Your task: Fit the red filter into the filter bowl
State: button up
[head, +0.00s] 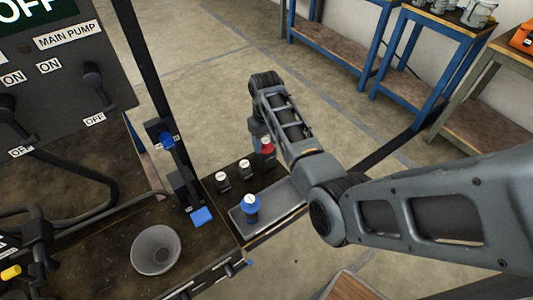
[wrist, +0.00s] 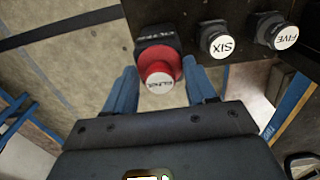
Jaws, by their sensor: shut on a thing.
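The red filter (head: 267,147) has a white labelled top and stands at the far end of the dark bench, in or against a dark labelled holder. My gripper (wrist: 160,88) is around it, with one blue finger on each side, shut on it in the wrist view. The red filter (wrist: 157,68) is upright and near the holder; whether it is lifted clear cannot be told. A grey round bowl (head: 156,236), open at the top, stands on the bench at the lower left of the head view. It looks empty. My gripper is well away from it.
Two black bottles with white labelled tops (head: 233,174) stand beside the red filter. A control panel (head: 60,70), hoses and a blue-handled post (head: 167,139) border the bench at left.

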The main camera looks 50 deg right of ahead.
jog(key=c, duration=0.3)
jog(key=shift+r, duration=0.2)
jog(key=shift+r+p, duration=0.85)
jog(key=shift+p, duration=0.3)
jog(key=shift+r, duration=1.95)
jog(key=shift+r, duration=0.15)
jog(key=shift+r, duration=2.85)
